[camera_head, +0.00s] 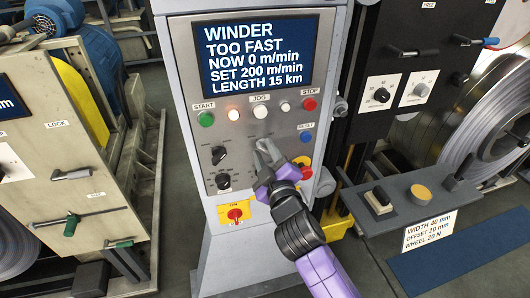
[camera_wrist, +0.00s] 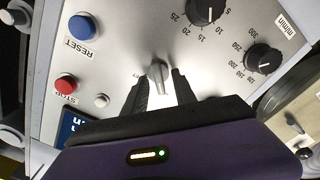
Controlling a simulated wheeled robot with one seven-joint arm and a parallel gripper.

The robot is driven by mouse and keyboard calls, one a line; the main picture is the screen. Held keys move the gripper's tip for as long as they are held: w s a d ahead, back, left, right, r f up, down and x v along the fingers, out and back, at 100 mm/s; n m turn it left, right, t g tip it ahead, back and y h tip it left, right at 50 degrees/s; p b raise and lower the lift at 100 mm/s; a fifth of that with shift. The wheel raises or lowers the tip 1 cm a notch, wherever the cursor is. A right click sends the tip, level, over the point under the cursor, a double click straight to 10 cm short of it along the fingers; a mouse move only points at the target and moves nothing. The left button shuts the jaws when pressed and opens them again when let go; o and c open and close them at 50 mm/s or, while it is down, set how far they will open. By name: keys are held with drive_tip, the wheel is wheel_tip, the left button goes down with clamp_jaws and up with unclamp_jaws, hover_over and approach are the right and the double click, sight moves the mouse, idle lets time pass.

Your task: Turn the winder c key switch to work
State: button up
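The key switch (camera_wrist: 158,75) is a small silver key on the grey control panel, in the middle of the wrist view. My gripper (camera_wrist: 161,84) is open, with one dark finger on each side of the key and a visible gap on both sides. The fingertips are close to the panel; I cannot tell how far they reach past the key. In the head view my gripper (camera_head: 263,150) is at the panel below the white buttons and hides the key. The switch's position labels are mostly hidden. No winder letter is readable on the panel (camera_head: 232,150).
A display (camera_head: 256,55) reads "WINDER TOO FAST, NOW 0 m/min". Near the key are a blue reset button (camera_wrist: 82,25), a red stop button (camera_wrist: 65,83) and two black dials (camera_wrist: 206,10), (camera_wrist: 263,57). A red switch on yellow (camera_head: 235,214) sits lower down.

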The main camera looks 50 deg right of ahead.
drive_tip(key=b+v, duration=0.2)
drive_tip(key=v, duration=0.5)
drive_tip(key=shift+s+a, duration=0.2)
drive_tip(key=shift+s, duration=0.15)
idle(0.5)
